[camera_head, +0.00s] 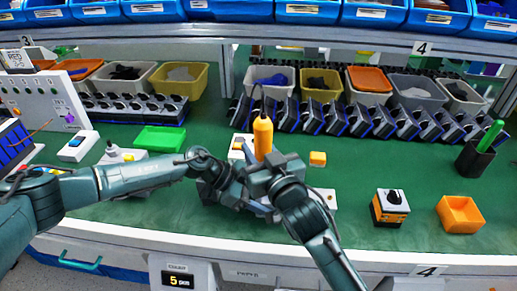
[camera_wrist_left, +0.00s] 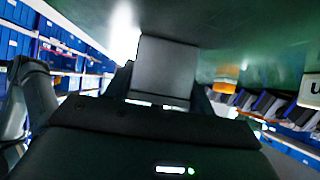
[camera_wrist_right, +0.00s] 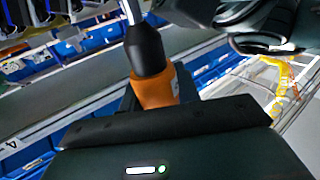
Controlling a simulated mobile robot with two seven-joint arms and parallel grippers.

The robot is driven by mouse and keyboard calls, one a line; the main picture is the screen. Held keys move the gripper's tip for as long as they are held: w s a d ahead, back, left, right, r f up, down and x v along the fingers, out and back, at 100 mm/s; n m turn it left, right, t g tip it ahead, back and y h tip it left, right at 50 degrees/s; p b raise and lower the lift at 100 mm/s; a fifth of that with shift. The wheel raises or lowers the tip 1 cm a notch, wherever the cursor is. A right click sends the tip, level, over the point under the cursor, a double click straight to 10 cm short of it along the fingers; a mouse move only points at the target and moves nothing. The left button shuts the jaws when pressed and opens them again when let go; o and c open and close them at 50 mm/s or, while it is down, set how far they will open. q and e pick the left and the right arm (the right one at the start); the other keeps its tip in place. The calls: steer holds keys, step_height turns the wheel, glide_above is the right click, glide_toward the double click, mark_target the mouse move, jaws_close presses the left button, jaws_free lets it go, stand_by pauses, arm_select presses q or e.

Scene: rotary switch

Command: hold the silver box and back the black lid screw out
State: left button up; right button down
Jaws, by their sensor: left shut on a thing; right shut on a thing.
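The silver box (camera_wrist_left: 165,68) is a plain grey block with a flat square face in the left wrist view. My left gripper (camera_head: 240,190) is shut on it, with its fingers at the sides of the box. In the head view the box is mostly hidden behind my grippers. An orange power screwdriver (camera_head: 263,135) with a black cord stands upright above my right gripper (camera_head: 268,170), which is shut on it. In the right wrist view its orange body (camera_wrist_right: 157,90), black collar and metal shaft show. The black lid screw cannot be made out.
A small orange-and-black box (camera_head: 390,209) and an orange bin (camera_head: 460,214) stand at right. A black cup (camera_head: 474,160) is behind them. A green tray (camera_head: 160,139) lies at left. Several dark switch units line the back. Green mat is clear at front right.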

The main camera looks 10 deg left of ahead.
steer(key=shift+f, duration=0.6)
stand_by(0.6)
arm_select(q)
steer(key=shift+r, duration=0.1)
arm_select(e)
steer(key=shift+r, duration=0.5)
stand_by(1.7)
steer(key=shift+r, duration=2.3)
arm_select(q)
steer(key=o, duration=1.5)
